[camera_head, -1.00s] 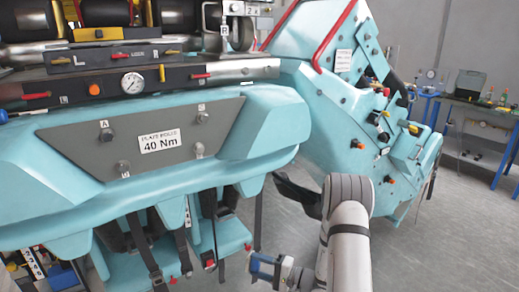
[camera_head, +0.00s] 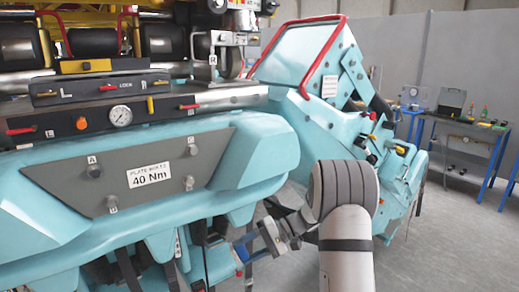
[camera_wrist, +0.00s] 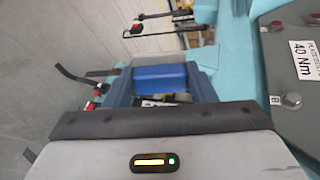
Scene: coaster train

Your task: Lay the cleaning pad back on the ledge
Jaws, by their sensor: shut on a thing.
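My gripper (camera_head: 250,246) is at the lower middle of the head view, in front of the teal car's lower edge and seats. It is shut on the blue cleaning pad (camera_wrist: 160,77), which sits between the fingers in the wrist view. In the head view only a small blue part of the pad (camera_head: 241,252) shows at the fingertips. The teal front body (camera_head: 60,190) has a flat upper lip below the dark gauge panel (camera_head: 155,114). I cannot tell which surface is the ledge. The pad appears clear of these upper surfaces.
A grey plate (camera_head: 165,172) marked 40 Nm with bolts is on the car front. A teal side unit (camera_head: 335,120) with a red rail and several knobs stands right of it. A blue workbench (camera_head: 462,130) is far right. Grey floor is open at lower right.

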